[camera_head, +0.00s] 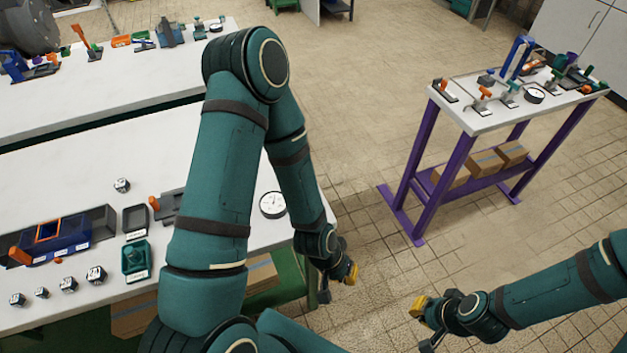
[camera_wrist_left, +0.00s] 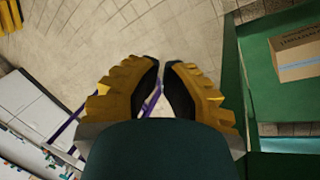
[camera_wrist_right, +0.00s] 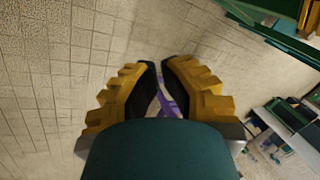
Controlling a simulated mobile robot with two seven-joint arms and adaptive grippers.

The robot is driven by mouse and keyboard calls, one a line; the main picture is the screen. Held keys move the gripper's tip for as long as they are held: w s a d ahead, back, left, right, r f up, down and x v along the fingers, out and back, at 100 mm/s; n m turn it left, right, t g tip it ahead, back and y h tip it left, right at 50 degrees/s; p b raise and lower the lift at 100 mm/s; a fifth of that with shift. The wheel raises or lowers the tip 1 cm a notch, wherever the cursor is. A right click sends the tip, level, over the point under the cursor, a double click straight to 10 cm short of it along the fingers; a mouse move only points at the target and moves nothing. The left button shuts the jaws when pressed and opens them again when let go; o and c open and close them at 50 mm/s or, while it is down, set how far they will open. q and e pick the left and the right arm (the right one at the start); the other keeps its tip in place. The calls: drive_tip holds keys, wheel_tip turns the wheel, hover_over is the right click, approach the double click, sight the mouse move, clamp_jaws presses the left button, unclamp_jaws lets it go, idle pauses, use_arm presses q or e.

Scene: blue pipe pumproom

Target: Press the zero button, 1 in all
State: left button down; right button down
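I cannot make out which part is the zero button; no lettering is readable at this size. A round white dial (camera_head: 272,204) lies at the right edge of the near left table, and another round dial (camera_head: 534,96) is on the purple-legged table. My left gripper (camera_head: 350,273) hangs beyond the near left table's right edge, over the floor. My right gripper (camera_head: 418,306) is over the floor at lower right. Both wrist views show yellow fingers with black pads, a narrow gap between them and nothing held: left (camera_wrist_left: 162,62), right (camera_wrist_right: 158,62). Neither touches anything.
The near left table (camera_head: 70,190) holds a blue-and-orange device (camera_head: 62,240), a green box (camera_head: 136,262) and several small dark cubes. A second white table (camera_head: 60,105) stands behind. The purple-legged table (camera_head: 490,118) carries assorted fixtures, with cartons below. Tiled floor between is clear.

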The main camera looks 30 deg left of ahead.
use_arm(q)
drive_tip(key=shift+s+r, duration=0.1)
drive_tip(key=s+a+r+n+p, duration=0.2)
drive_tip(key=a+r+p, duration=0.1)
drive_tip(key=r+p, duration=1.15)
drive_tip(key=w+a+r+t+p, duration=0.2)
drive_tip(key=w+a+r+t, duration=0.2)
drive_tip(key=w+a+r, duration=0.7)
drive_tip(key=shift+w+a+r+m+t, duration=0.2)
drive_tip(key=shift+w+a+m+t, duration=0.15)
drive_tip(key=shift+w+a, duration=0.65)
drive_tip(key=shift+s+a+f, duration=0.1)
drive_tip(key=shift+s+a, duration=0.05)
wheel_tip(320, 180, down, 8)
drive_tip(key=b, duration=0.6)
drive_tip(key=shift+r+b, duration=0.25)
drive_tip(key=shift+b, duration=0.1)
drive_tip(key=shift+f+b, duration=0.45)
drive_tip(key=shift+f, duration=0.15)
